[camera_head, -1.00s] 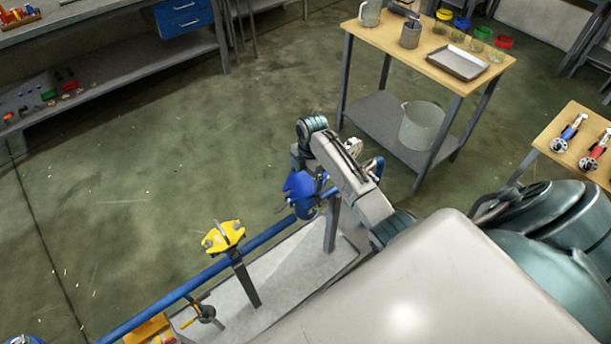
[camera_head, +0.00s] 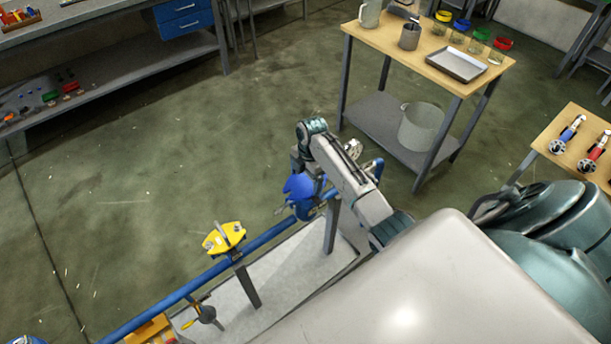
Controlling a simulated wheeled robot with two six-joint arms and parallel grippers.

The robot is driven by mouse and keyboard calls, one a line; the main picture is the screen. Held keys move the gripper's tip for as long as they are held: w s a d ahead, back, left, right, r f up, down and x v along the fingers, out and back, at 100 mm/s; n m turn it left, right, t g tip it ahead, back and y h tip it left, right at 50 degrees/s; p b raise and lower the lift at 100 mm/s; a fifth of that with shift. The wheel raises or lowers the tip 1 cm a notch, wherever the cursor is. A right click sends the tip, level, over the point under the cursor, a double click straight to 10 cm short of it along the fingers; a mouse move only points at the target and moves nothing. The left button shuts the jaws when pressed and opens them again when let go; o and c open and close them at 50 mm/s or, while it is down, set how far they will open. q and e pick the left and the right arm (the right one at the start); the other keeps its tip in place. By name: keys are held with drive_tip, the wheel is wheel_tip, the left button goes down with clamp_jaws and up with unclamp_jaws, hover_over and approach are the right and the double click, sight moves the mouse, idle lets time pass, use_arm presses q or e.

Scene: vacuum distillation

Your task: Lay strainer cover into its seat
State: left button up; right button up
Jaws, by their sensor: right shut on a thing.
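The blue strainer (camera_head: 305,208) sits on the blue pipe (camera_head: 180,293), at the near end of my right arm's reach. A blue piece that looks like the strainer cover (camera_head: 298,186) is right above the body. I cannot tell whether it touches the seat or is tilted in it. My right gripper (camera_head: 299,166) is at this cover, shut on it, pointing down from the arm's wrist. Its fingers are mostly hidden by the wrist and the blue parts. The seat itself is hidden. My left gripper is out of view.
A wooden-topped cart (camera_head: 390,38) with vessels and a tray (camera_head: 457,64) stands behind. A small table (camera_head: 570,112) with valves is at the right. The floor at left is open.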

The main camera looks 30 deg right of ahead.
sight(309, 180)
drive_tip(key=shift+f+b, duration=0.3)
drive_tip(key=shift+f, duration=0.4)
idle(0.6)
drive_tip(key=o, duration=1.5)
drive_tip(key=shift+c, duration=0.2)
drive_tip(key=shift+o, duration=0.2)
drive_tip(key=shift+s, duration=0.1)
wheel_tip(309, 180, up, 11)
drive_tip(key=d+b, duration=0.1)
drive_tip(key=b, duration=0.1)
drive_tip(key=shift+d, duration=0.15)
drive_tip(key=shift+f, duration=0.1)
